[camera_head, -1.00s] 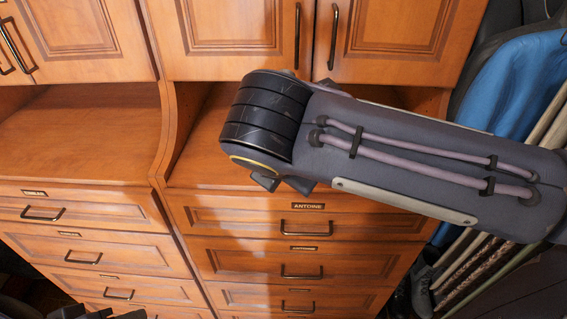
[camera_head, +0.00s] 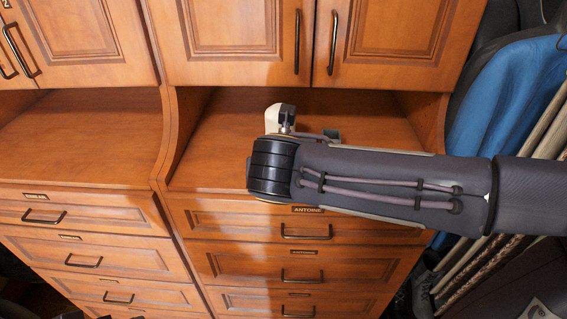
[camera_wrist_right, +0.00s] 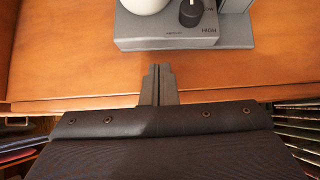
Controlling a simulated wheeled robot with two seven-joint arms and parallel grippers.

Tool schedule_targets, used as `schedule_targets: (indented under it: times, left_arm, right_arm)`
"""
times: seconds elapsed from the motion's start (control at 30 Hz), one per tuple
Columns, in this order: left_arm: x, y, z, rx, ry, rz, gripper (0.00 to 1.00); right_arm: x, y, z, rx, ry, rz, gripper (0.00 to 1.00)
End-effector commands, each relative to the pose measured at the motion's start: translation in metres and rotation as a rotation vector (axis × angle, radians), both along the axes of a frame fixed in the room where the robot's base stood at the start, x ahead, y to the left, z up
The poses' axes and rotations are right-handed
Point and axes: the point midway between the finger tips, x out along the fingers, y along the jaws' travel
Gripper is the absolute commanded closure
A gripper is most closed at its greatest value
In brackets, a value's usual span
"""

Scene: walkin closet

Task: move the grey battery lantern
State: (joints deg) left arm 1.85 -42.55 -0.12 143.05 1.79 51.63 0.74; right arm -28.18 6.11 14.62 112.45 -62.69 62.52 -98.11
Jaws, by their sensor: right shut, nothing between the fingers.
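The grey battery lantern shows in the right wrist view, with a grey base (camera_wrist_right: 165,43), a dark knob, the word HIGH and part of a white globe. It stands on the wooden shelf, cut off by the top edge. My right gripper (camera_wrist_right: 158,70) is shut and empty, its fingertips close in front of the base; I cannot tell whether they touch it. In the head view my right arm hides this gripper. Pale and grey parts above the arm there, seemingly the lantern (camera_head: 271,119), are mostly hidden. My left gripper cannot be made out.
The shelf (camera_head: 225,120) lies between upper cabinet doors (camera_head: 235,40) and drawers (camera_head: 275,265), with an upright divider (camera_head: 178,130) at its left. The neighbouring shelf (camera_head: 80,135) is bare. Blue clothing (camera_head: 515,90) and poles stand at the right.

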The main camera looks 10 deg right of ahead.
Motion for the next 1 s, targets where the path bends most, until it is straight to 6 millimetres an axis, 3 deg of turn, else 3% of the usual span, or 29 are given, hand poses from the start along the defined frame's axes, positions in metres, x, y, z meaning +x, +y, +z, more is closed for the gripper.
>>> schedule_targets:
  times: [0.2,0.67,1.0]
  left_arm:
    - [0.000,0.000,0.006,0.000,0.000,0.000,0.48]
    - [0.000,0.000,0.009,0.000,0.000,0.000,0.48]
    - [0.000,0.000,0.036,0.000,-0.001,0.000,0.48]
  right_arm:
    - [0.020,-0.006,0.001,0.000,0.001,-0.001,1.00]
    - [0.027,-0.008,0.002,0.000,0.001,-0.001,1.00]
    - [0.090,-0.025,0.004,0.001,0.003,-0.003,1.00]
